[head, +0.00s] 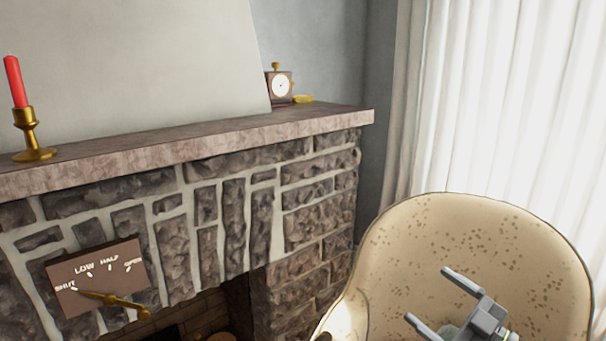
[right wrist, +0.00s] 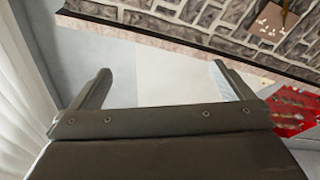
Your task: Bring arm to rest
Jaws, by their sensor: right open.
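My right gripper (head: 436,297) is at the lower right of the head view, in front of the beige speckled chair back. Its two fingers are apart, and nothing is between them. In the right wrist view the same gripper (right wrist: 165,85) shows both fingers spread, with only pale background between them. My left gripper is not in the head view.
A stone fireplace (head: 235,215) has a mantel (head: 200,146) bearing a red candle (head: 15,82) in a brass holder and a small clock (head: 280,86). A damper plate (head: 110,262) has a brass lever (head: 118,301). The speckled chair (head: 420,235) stands before white curtains (head: 500,100).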

